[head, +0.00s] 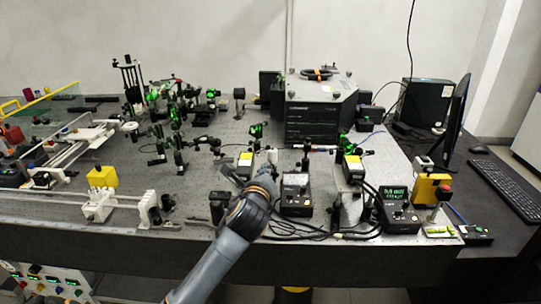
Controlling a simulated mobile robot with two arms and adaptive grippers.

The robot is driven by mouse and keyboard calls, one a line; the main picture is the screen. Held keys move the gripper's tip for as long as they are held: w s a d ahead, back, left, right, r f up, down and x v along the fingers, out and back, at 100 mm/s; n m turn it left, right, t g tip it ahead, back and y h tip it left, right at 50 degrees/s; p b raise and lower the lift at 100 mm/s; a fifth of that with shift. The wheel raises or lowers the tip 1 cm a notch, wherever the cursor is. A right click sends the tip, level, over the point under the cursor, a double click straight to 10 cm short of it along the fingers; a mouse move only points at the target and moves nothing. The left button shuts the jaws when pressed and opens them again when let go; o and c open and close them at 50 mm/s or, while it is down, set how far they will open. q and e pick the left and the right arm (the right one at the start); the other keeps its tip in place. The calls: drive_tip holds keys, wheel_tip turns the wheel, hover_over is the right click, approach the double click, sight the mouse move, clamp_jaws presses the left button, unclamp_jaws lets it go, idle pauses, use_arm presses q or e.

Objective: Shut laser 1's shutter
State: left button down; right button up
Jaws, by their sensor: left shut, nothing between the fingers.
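I cannot read which is laser 1, and no shutter can be made out at this size. Green-lit optics stand behind each box. My left gripper (264,172) is over the table close to the left box, shut and empty; its arm hides part of the table in front. I cannot tell whether it touches anything. My right gripper is not in view.
A meter box (296,195) and another with a green display (396,208) stand at the front, with black cables between. A large dark chamber (314,108) stands behind. Optics crowd the back left. A monitor (456,120) is at the right. Bare table (205,178) lies left of my gripper.

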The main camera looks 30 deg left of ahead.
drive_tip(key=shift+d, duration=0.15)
